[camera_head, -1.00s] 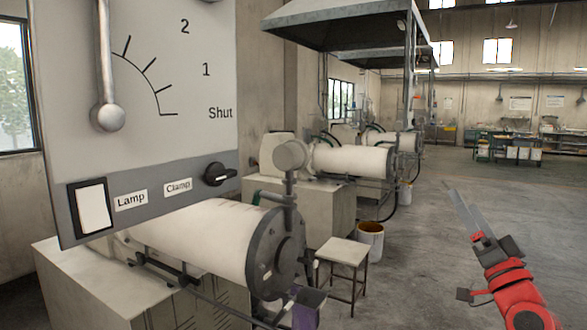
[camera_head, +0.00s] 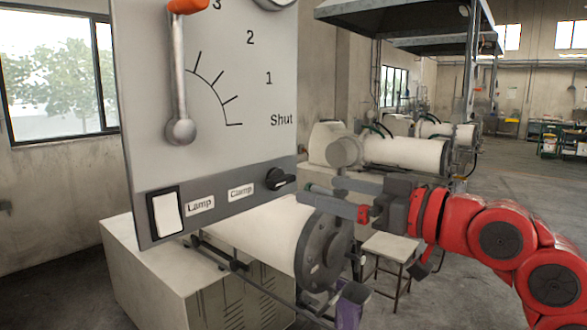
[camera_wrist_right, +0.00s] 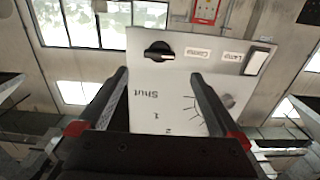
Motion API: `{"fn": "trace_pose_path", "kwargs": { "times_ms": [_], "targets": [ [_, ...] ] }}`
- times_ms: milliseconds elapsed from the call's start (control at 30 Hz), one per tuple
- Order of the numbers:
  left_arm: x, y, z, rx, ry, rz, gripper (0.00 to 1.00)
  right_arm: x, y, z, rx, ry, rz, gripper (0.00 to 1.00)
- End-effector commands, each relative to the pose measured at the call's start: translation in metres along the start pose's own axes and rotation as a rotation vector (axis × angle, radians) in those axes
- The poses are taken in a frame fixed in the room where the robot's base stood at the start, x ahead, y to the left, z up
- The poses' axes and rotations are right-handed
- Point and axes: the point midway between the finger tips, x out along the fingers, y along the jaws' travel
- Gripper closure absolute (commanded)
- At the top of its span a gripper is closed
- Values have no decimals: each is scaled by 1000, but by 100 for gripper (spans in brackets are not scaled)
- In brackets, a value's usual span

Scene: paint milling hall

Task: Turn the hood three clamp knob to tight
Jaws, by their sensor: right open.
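The black clamp knob (camera_head: 280,179) sits at the lower right of the grey hood control panel (camera_head: 228,140), right of the "Clamp" label. Its pale pointer mark points right in the head view. In the right wrist view the panel appears upside down, with the knob (camera_wrist_right: 158,50) lying crosswise just beyond the fingertips. My right gripper (camera_head: 322,186) is open and empty, right of the knob and apart from it. In the right wrist view the two fingers (camera_wrist_right: 160,74) are spread, with the knob between their lines. My left gripper is not in view.
A white lamp switch (camera_head: 167,214) and a lever with an orange grip (camera_head: 188,6) are on the same panel. A white mill drum (camera_head: 262,237) lies below the panel, and a stool (camera_head: 390,248) stands behind my right arm. Open floor lies to the right.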

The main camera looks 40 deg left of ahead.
Motion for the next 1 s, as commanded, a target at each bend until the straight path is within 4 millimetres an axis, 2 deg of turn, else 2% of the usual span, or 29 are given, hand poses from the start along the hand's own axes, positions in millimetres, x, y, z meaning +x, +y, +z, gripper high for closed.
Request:
{"fn": "trace_pose_path", "kwargs": {
  "times_ms": [33,100,300,500,767,1000],
  "targets": [
    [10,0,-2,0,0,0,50,14,-2,-5,4,-1,-6,0],
    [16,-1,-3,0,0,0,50,29,-2,-5,3,0,-4,0],
    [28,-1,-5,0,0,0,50,62,-1,-5,0,3,-2,0],
    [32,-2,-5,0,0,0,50,76,0,-2,-1,2,1,0],
    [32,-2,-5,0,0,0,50,77,1,-1,-1,3,2,0],
    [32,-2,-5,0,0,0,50,77,1,-1,-1,3,2,41]
  ]
}}
